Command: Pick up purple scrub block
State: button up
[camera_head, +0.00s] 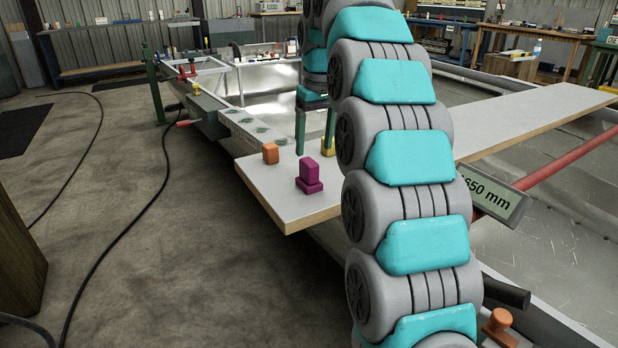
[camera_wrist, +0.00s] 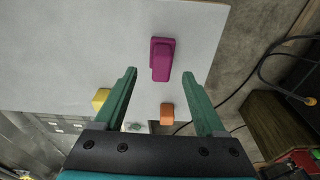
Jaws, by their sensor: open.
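The purple scrub block (camera_head: 310,177) stands on the grey board (camera_head: 278,206) near its front left end, a narrower upright part on a wider base. In the wrist view the purple scrub block (camera_wrist: 161,59) lies beyond my fingertips, roughly midway between their lines. My gripper (camera_head: 315,147) has two green fingers and hangs over the board behind the block, apart from it. In the wrist view my gripper (camera_wrist: 161,72) is open with nothing between its fingertips. My arm hides part of the board to the right.
An orange block (camera_head: 270,153) stands left of the purple one, and a yellow block (camera_head: 328,146) is behind it, partly hidden by a finger. The board's edge is close in front.

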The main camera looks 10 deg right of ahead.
aim_at(310, 161)
jog(key=shift+w+f, duration=0.25)
jog(key=shift+w, duration=0.05)
jog(key=shift+w+a+f+b, duration=0.1)
jog(key=shift+w+a+f, duration=0.05)
jog(key=shift+f, duration=1.05)
jog(key=shift+w+a+f+b, duration=0.1)
jog(key=shift+w+a+f, duration=0.1)
jog(key=shift+f, duration=0.95)
jog(key=shift+w+a+f+b, duration=0.1)
jog(key=shift+w+f, duration=0.05)
jog(key=shift+f, duration=1.05)
grip_shut()
